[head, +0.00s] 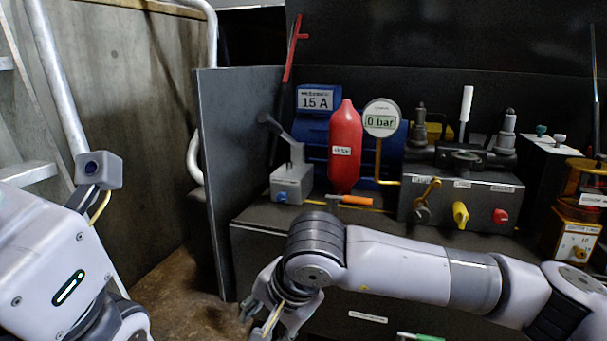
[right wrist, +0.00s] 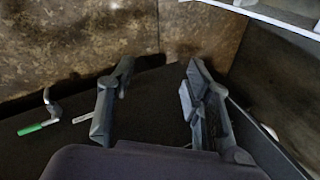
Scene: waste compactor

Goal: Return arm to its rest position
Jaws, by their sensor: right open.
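My right arm (head: 400,265) reaches in from the right across the front of the compactor bench, bent at a dark joint. Its right gripper (head: 262,315) hangs pointing down, left of the bench front, partly cut off by the lower edge of the head view. In the right wrist view the right gripper (right wrist: 160,75) has its two dark fingers wide apart, with nothing between them. A grey-white part of my body (head: 50,270) shows at the lower left; no left gripper fingers show.
The bench carries a red cylinder (head: 345,150), a 0 bar gauge (head: 381,120), a lever box (head: 291,182) and a valve block (head: 460,195). A dark upright panel (head: 235,150) stands left. A green handle (head: 420,337) sits low at the front. Brown floor (head: 185,290) is clear.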

